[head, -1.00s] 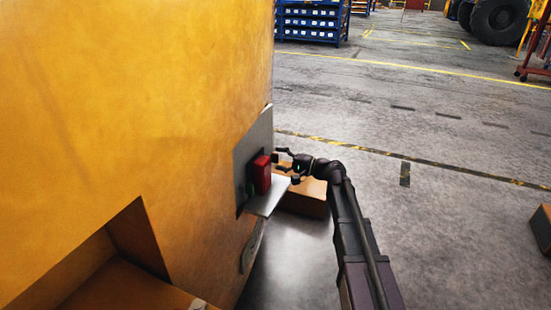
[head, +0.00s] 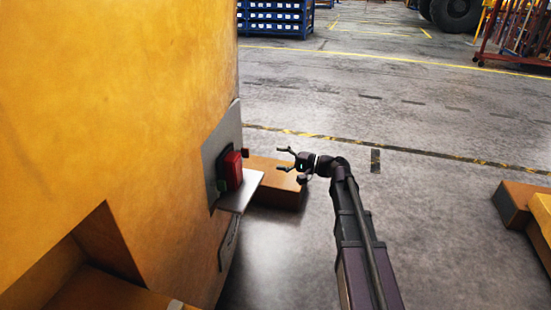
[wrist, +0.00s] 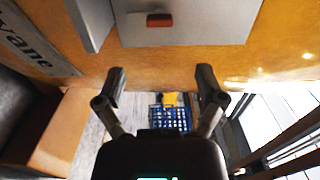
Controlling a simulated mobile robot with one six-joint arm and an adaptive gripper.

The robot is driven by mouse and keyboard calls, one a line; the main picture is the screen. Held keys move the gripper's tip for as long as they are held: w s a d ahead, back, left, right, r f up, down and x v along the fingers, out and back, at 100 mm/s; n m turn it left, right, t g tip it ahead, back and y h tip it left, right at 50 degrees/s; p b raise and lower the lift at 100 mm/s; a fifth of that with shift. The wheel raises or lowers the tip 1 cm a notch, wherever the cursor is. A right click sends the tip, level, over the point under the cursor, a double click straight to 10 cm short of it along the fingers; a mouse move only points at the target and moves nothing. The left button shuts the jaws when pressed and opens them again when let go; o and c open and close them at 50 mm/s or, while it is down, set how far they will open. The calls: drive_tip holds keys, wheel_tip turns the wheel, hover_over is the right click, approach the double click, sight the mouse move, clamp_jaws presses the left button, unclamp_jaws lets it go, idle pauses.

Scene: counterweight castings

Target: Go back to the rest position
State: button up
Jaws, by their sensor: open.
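My gripper (head: 288,158) is open and empty in the head view, held in the air to the right of the yellow casting (head: 110,120). A gap separates it from the red block (head: 232,171), which stands on a grey metal bracket (head: 240,190) fixed to the casting's side. In the wrist view my gripper (wrist: 160,84) shows two spread fingers with nothing between them. The red block (wrist: 159,20) is small at the top there, on the grey plate (wrist: 190,22).
A brown box (head: 275,184) sits on the floor beyond the bracket. More brown and yellow blocks (head: 520,204) lie at the right. A blue rack (head: 275,18) stands at the back. The grey floor (head: 430,240) between is clear.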

idle(0.3)
drive_tip(key=s+d+f+n+g+h+p, duration=0.1)
drive_tip(key=s+f+n+g+h+p, duration=0.25)
drive_tip(key=s+f+h, duration=0.65)
drive_tip(key=s+d+f+g+h+p, duration=0.1)
drive_tip(key=s+d+f+g+h, duration=0.25)
drive_tip(key=s+d+h, duration=0.55)
drive_tip(key=s+r+y+p, duration=0.1)
drive_tip(key=r+p, duration=1.7)
drive_tip(key=p, duration=0.1)
drive_tip(key=s+d+r+y+p, duration=0.1)
drive_tip(key=s+r+p, duration=0.1)
drive_tip(key=r+p, duration=1.7)
drive_tip(key=shift+s+d+r+t, duration=0.2)
drive_tip(key=shift+s+d+t, duration=0.05)
drive_tip(key=shift+t, duration=0.15)
